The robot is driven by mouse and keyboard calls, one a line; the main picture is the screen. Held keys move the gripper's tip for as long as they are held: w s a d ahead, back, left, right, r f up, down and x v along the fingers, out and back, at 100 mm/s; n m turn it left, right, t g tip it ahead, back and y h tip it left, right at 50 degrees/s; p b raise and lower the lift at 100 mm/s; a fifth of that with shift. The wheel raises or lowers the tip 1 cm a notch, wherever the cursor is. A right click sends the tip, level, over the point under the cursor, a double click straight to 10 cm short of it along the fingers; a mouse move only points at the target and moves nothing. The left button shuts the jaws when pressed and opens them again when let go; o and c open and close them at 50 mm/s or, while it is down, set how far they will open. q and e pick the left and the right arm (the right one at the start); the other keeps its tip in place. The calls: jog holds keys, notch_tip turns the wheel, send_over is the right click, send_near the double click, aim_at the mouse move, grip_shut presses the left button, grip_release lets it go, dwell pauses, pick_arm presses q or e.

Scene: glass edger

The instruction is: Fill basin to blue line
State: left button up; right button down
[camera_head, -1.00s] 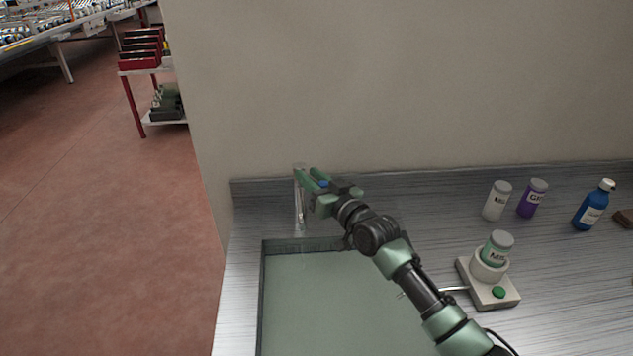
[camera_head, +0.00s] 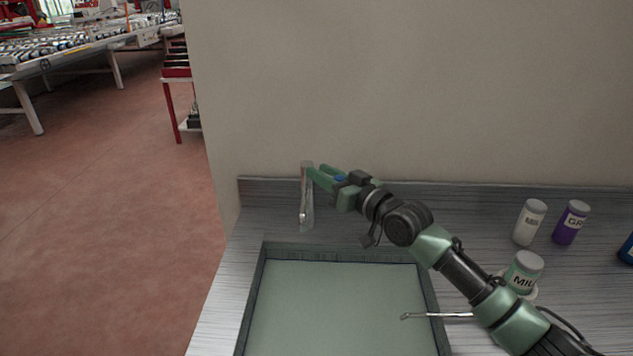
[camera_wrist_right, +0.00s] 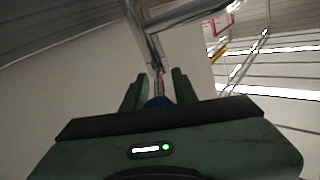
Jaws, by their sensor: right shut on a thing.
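The basin (camera_head: 258,300) is sunk into the metal counter at the lower middle of the head view. A chrome tap (camera_head: 306,205) stands behind the basin's back left corner. My right gripper (camera_head: 316,172) is at the tap's top, shut on its lever. In the right wrist view, the gripper (camera_wrist_right: 157,82) has its two green fingers on either side of the thin lever (camera_wrist_right: 157,88), with the tap's chrome pipe (camera_wrist_right: 142,30) beyond. My left gripper is out of view.
A thin metal rod (camera_head: 438,316) reaches over the basin's right rim. A wall (camera_head: 400,90) rises behind the counter.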

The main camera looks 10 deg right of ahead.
jog(key=shift+d+r, duration=0.1)
jog(key=c, duration=1.1)
grip_release()
jog(key=shift+c, duration=0.2)
jog(key=b+v, duration=0.1)
jog(key=v, duration=0.6)
jog(key=shift+s+d, duration=0.25)
jog(key=shift+s, duration=0.1)
